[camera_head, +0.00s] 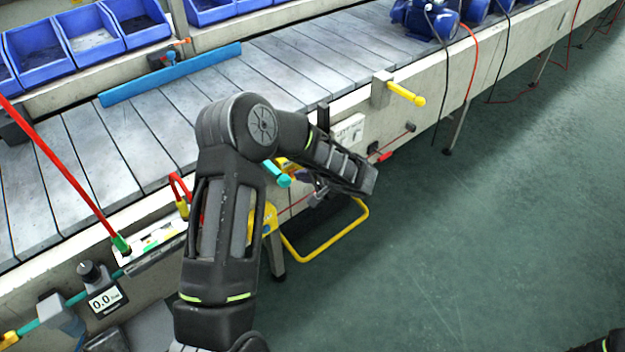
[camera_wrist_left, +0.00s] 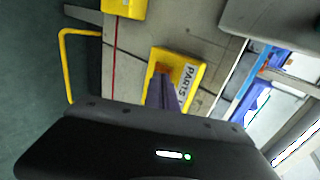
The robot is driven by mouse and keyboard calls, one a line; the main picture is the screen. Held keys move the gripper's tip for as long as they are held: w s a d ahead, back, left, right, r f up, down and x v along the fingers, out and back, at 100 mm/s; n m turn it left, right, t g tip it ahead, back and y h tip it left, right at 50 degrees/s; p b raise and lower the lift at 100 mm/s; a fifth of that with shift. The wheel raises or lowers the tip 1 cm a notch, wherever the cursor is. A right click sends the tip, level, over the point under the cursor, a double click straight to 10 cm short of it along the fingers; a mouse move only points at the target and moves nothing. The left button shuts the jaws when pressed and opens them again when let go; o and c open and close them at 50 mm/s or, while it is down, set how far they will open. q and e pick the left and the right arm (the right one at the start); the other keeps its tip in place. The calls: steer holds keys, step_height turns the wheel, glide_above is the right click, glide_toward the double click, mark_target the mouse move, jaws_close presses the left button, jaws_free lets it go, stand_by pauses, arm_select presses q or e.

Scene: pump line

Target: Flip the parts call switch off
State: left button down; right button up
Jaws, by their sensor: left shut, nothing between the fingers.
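The parts call switch is a yellow box (camera_wrist_left: 188,72) with a white label reading PARTS, in the middle of the left wrist view. An orange-red piece (camera_wrist_left: 160,70) shows on its face, partly covered by my fingers. My left gripper (camera_wrist_left: 165,88) is shut and empty, its fingertips over the box's face beside the label. I cannot tell whether they touch, or which way the switch is set. In the head view my left gripper (camera_head: 318,194) is small beyond my forearm, which hides most of this area. My right gripper is not in view.
A yellow tube loop (camera_head: 335,238) stands out low from the line's side. A yellow handle (camera_head: 406,94) and a red-tipped rod (camera_head: 384,155) also project there. The green floor (camera_head: 480,240) at right is clear.

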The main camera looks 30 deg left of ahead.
arm_select(q)
steer(key=shift+w+a, duration=0.15)
steer(key=shift+a, duration=0.35)
steer(key=shift+r, duration=0.1)
steer(key=shift+w+a+r+h, duration=0.1)
steer(key=shift+a+r+h, duration=0.15)
steer(key=shift+a+h, duration=0.2)
steer(key=shift+f, duration=0.1)
steer(key=shift+r, duration=0.8)
steer(key=shift+d, duration=0.1)
